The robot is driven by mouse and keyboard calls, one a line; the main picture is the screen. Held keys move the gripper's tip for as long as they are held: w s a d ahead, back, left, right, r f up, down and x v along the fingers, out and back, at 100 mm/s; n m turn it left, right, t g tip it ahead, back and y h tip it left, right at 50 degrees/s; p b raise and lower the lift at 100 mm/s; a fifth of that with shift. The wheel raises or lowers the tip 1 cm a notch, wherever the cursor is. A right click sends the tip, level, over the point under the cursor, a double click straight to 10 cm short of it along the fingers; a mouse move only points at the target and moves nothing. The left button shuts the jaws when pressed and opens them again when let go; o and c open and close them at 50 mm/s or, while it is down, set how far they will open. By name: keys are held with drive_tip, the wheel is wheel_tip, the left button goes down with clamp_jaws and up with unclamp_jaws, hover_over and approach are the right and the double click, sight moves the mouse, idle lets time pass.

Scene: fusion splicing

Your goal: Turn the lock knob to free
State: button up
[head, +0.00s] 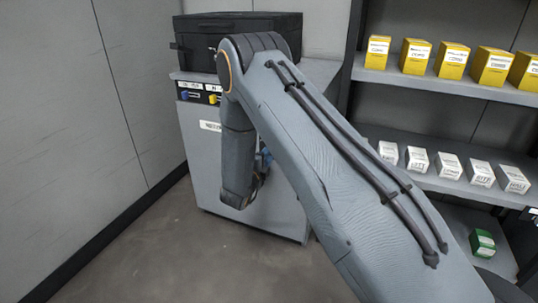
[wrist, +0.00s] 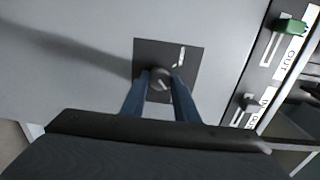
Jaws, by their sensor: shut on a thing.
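The lock knob (wrist: 160,79) is a dark round knob with a light pointer line, set on a dark square plate (wrist: 190,62) on a grey cabinet front. A small white mark shows on the plate to the upper right of the knob. My gripper (wrist: 160,84) has its two blue fingers on either side of the knob and is shut on it. The pointer line looks tilted, not in line with the white mark. In the head view, my arm hides the knob and most of the gripper, against the front of the grey cabinet (head: 275,205).
A black case (head: 190,45) stands on the cabinet. Shelves with yellow boxes (head: 414,56) and white boxes (head: 417,159) stand at right. Floor at left is clear.

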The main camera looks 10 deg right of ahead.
idle(0.3)
drive_tip(key=o, duration=1.1)
drive_tip(key=shift+c, duration=0.2)
drive_tip(key=p+v, duration=0.1)
drive_tip(key=v, duration=0.6)
drive_tip(key=shift+s+a, duration=0.25)
drive_tip(key=shift+s, duration=0.1)
